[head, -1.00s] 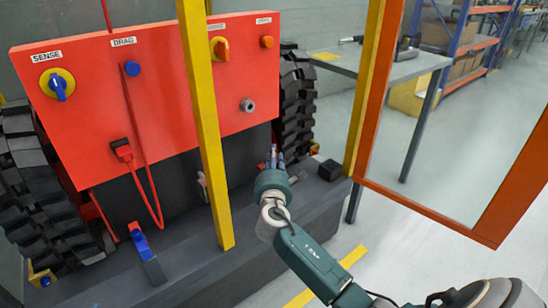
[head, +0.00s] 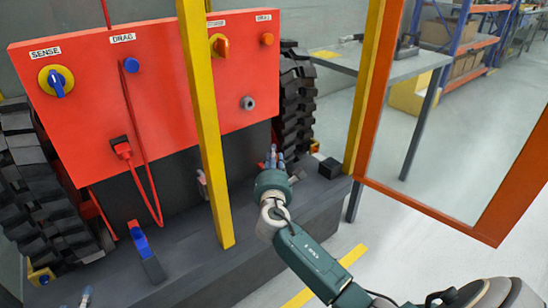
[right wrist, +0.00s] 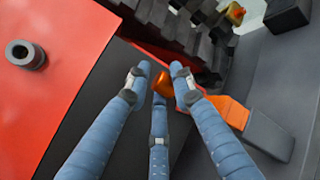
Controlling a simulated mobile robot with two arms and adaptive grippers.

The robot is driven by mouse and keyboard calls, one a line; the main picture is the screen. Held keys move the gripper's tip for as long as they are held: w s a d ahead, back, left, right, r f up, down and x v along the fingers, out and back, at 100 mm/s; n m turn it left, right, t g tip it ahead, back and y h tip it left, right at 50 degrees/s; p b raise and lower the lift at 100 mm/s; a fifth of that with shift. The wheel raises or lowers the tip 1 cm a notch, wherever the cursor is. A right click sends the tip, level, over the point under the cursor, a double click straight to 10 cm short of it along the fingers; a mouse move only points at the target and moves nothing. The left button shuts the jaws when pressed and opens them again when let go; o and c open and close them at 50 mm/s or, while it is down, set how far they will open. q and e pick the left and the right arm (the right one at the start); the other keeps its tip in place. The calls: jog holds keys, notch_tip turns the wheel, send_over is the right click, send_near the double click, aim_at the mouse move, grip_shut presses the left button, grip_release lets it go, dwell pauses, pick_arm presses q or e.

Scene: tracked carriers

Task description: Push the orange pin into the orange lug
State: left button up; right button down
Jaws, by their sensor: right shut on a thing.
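My right gripper (head: 274,160) is low in front of the red panel, right of the yellow post. In the right wrist view its three blue fingers (right wrist: 159,88) are shut on an orange piece, the orange pin (right wrist: 161,80), mostly hidden by the fingertips. The orange lug (right wrist: 230,112) lies just right of the fingers, on a grey plate (right wrist: 268,135). I cannot tell whether the pin is in the lug. In the head view my gripper hides both. A fingertip of my left gripper (head: 86,296) shows at the bottom left edge; its opening is not visible.
The yellow post (head: 207,130) stands left of my right gripper. The red panel (head: 170,95) carries knobs and a grey round stud (head: 248,103). A blue lug (head: 140,240) stands on the dark ledge (head: 190,262). A black block (head: 329,168) sits right of the gripper.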

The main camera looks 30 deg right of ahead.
pick_arm(q)
jog(key=shift+w+d+r+t, duration=0.15)
jog(key=shift+r+t, duration=0.15)
jog(key=shift+r, duration=0.25)
jog(key=shift+w+d+r+t, duration=0.15)
jog(key=shift+r+t, duration=0.15)
jog(key=shift+r, duration=0.25)
pick_arm(e)
jog(key=shift+f, duration=0.4)
pick_arm(q)
jog(key=shift+r, duration=0.15)
jog(key=shift+a+f, duration=0.1)
jog(key=shift+f, duration=0.2)
jog(key=shift+s+a+f+g, duration=0.2)
jog(key=shift+f+g, duration=0.2)
jog(key=shift+f, duration=0.25)
jog(key=shift+d+r, duration=0.1)
jog(key=shift+w+d+r+t, duration=0.1)
jog(key=shift+d+r+t, duration=0.1)
jog(key=shift+r, duration=0.15)
jog(key=shift+w+d+r+t, duration=0.1)
jog(key=shift+r+t, duration=0.1)
jog(key=shift+r, duration=0.15)
pick_arm(e)
jog(key=shift+f, duration=0.2)
